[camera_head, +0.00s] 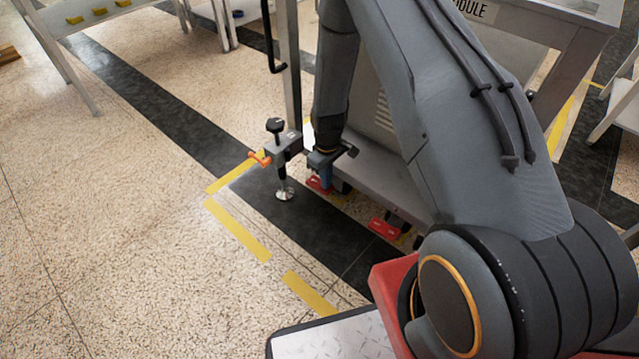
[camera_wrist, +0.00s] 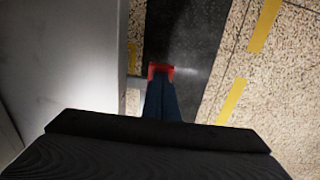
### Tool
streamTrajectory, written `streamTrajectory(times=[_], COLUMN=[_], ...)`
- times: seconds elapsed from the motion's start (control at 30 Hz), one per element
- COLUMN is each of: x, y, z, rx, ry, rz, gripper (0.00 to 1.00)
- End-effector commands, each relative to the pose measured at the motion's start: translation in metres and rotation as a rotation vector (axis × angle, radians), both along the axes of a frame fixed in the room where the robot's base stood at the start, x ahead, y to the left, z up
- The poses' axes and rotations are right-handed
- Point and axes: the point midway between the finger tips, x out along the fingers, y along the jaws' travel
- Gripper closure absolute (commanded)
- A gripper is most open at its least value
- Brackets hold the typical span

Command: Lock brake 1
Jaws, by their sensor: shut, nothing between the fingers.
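A red brake pedal (camera_head: 316,184) sits low at the near corner of the grey wheeled cabinet. It also shows in the wrist view (camera_wrist: 161,68), just beyond my fingertips. A second red pedal (camera_head: 384,229) is further right along the cabinet's lower edge. I see no label telling which is brake 1. My gripper (camera_head: 326,176) points down directly over the first pedal. Its blue fingers (camera_wrist: 160,82) are shut and empty, with tips overlapping the pedal in the wrist view. I cannot tell whether they touch it. Part of the pedal and its caster is hidden behind the fingers.
A clamp bracket with a black knob (camera_head: 275,125), an orange lever (camera_head: 260,158) and a round levelling foot (camera_head: 285,193) stands just left of my gripper. The cabinet's side (camera_wrist: 60,60) rises close on the left in the wrist view. Yellow-taped floor (camera_head: 238,230) is open at left.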

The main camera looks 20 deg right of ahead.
Motion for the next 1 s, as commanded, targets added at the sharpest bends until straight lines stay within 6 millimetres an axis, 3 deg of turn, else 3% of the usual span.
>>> streamTrajectory(times=[0.5, 1.0], x=[0.001, 0.0], y=[0.0, 0.0], z=[-0.005, 0.029], rx=[0.0, 0.0], ry=[-0.002, -0.002], rz=[0.0, 0.0], gripper=[1.0, 1.0])
